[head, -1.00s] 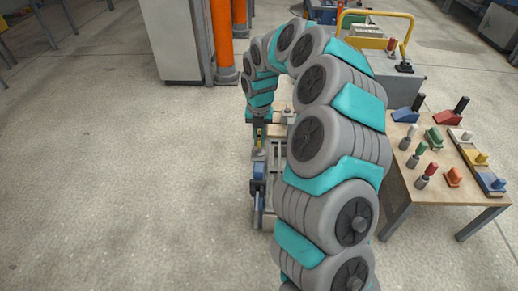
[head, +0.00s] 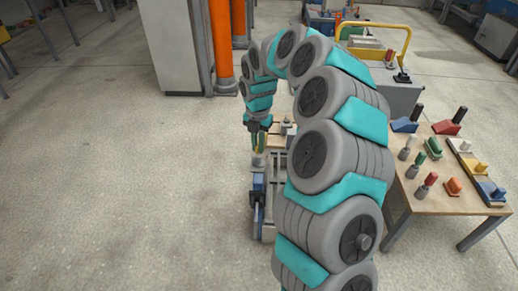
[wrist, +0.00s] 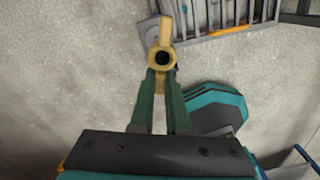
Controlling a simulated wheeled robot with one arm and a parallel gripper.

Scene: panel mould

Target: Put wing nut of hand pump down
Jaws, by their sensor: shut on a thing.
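My gripper (wrist: 161,82) has two green fingers and is shut on a brass-coloured wing nut (wrist: 164,31). The nut has a dark round hole, and one wing points away from the fingers. In the wrist view the floor shows behind it. In the head view my gripper (head: 259,148) hangs over a narrow grey cart-like frame with a blue block (head: 258,183). The nut is too small to make out clearly there. I cannot tell which part is the hand pump.
A wooden table (head: 412,200) with several coloured blocks and pegs stands at the right. A grey cart with a yellow handle (head: 375,26) is behind it. A grey cabinet (head: 170,45) and an orange post (head: 221,45) stand at the back. Floor at the left is clear.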

